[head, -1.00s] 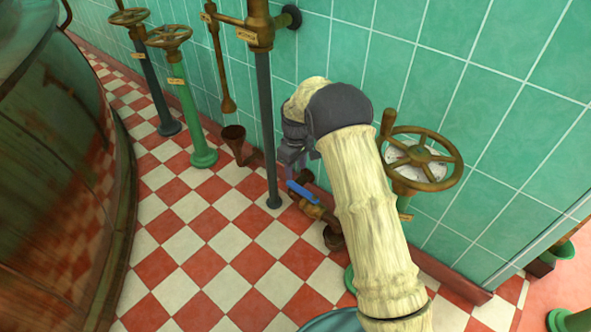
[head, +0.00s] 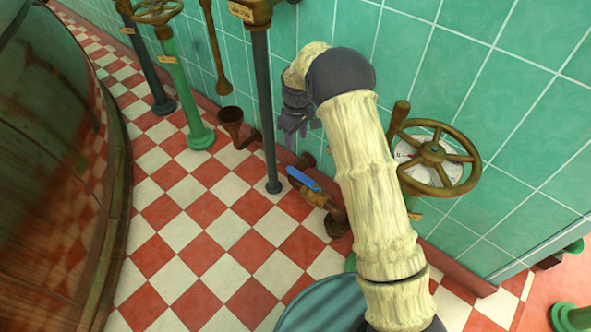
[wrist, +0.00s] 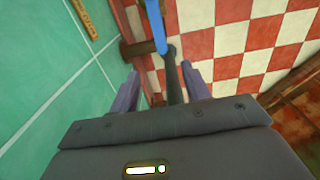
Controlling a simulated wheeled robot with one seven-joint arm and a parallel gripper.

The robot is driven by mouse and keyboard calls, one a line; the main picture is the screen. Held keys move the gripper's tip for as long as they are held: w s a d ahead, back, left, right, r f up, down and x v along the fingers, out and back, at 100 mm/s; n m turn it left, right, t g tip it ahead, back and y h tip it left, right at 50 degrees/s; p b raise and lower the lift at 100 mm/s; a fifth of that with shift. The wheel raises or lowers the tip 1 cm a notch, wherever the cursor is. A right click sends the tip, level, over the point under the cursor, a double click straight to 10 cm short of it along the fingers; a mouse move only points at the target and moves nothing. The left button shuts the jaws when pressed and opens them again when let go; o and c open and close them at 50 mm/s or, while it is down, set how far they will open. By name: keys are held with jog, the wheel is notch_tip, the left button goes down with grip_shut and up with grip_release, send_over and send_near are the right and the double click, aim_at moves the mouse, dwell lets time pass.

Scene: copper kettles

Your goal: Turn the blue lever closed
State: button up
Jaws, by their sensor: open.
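The blue lever (head: 303,179) sits on a brass valve (head: 317,194) on a low brown pipe near the floor, by the wall. In the head view it slants down to the right. In the wrist view the blue lever (wrist: 155,25) is at the top, beyond the fingers. My gripper (head: 297,130) is open and empty, above the lever and apart from it. In the wrist view the two fingers of my gripper (wrist: 160,88) are spread, with a dark rod or pipe showing between them. Part of the valve's pipe is behind my arm.
A dark vertical pipe (head: 264,110) stands just left of my gripper. A brass handwheel (head: 433,160) is right of my arm. A brown funnel (head: 231,116) and a green pipe (head: 188,95) stand farther left. A big copper kettle (head: 60,190) fills the left; the checkered floor between is clear.

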aim_at(296, 173)
notch_tip(296, 173, down, 17)
jog(key=b, duration=1)
jog(key=shift+r, duration=0.1)
grip_shut()
